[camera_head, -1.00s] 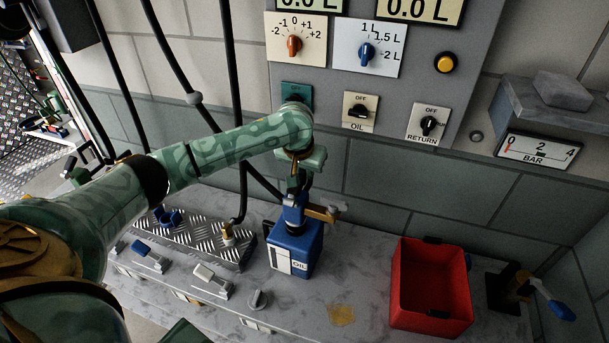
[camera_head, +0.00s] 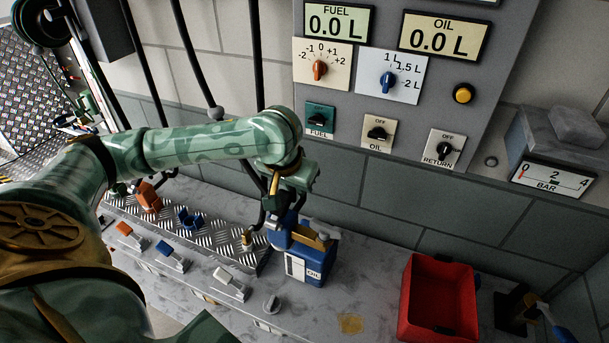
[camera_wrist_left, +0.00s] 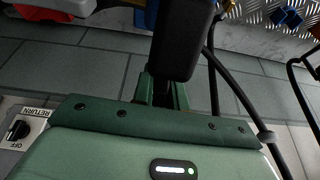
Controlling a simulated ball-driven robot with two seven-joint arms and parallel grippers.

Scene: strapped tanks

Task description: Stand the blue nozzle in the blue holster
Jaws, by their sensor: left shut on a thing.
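My left gripper (camera_head: 281,200) is shut on the blue nozzle (camera_head: 281,232), at the upper left of the blue oil can (camera_head: 308,262) in the head view. The jaws hide part of the nozzle. Whether its lower end is clear of the can, I cannot tell. In the left wrist view a black grip part (camera_wrist_left: 186,40) fills the space before the jaws. The blue holster (camera_head: 188,218) sits on the diamond plate to the left, apart from the nozzle; it also seems to show in the left wrist view (camera_wrist_left: 290,18). My right gripper is not in view.
An orange holster piece (camera_head: 148,196) and a brass fitting (camera_head: 247,240) stand on the same plate. Black hoses (camera_head: 187,60) hang behind my left arm. A red bin (camera_head: 438,300) stands right of the can, with bare counter between. A dial panel (camera_head: 450,90) is behind.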

